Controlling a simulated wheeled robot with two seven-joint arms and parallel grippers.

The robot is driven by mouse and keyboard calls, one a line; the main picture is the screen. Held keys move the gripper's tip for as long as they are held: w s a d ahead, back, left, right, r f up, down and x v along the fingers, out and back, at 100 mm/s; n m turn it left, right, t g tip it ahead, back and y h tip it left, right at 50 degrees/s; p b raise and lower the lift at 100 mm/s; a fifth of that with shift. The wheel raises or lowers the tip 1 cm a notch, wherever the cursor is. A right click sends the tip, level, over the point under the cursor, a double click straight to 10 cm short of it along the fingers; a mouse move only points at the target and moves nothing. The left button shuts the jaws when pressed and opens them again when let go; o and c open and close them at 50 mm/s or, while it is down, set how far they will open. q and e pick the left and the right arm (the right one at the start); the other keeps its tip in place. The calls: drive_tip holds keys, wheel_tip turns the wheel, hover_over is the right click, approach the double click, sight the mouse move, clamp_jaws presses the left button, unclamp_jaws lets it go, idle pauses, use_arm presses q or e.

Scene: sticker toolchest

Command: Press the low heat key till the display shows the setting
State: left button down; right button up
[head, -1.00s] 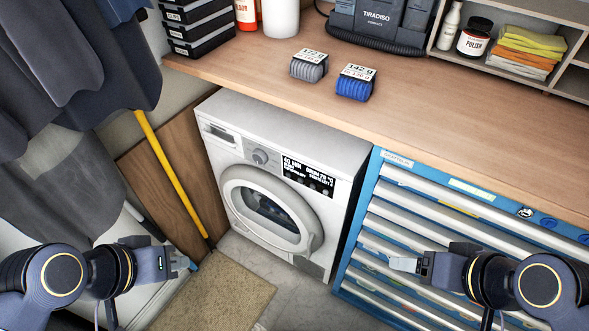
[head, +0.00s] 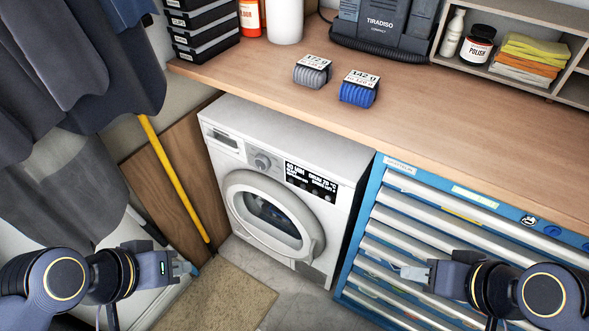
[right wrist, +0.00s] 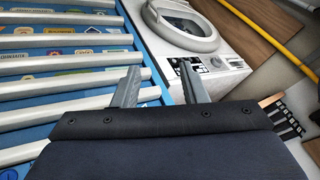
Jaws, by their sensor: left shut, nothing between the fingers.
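A white dryer (head: 262,206) with a round door stands under the workbench. Its dark display (head: 312,181) at the upper right of the front shows lit text with a minutes figure and a drum temperature; the rest is too small to read. Small keys sit along the panel under the text, but their labels cannot be told. The dryer also shows in the right wrist view (right wrist: 228,60). My left gripper (head: 191,268) is shut and empty, in front of and left of the dryer. My right gripper (head: 408,273) is open and empty, before the blue drawers, apart from the dryer.
A blue tool chest (head: 366,228) with several drawers stands right of the dryer. The wooden worktop (head: 270,80) above holds two spools, black cases and a shelf. Dark clothes hang at the left, near a yellow pole (head: 175,178). A mat (head: 222,292) lies in front.

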clamp_jaws()
idle(1.3)
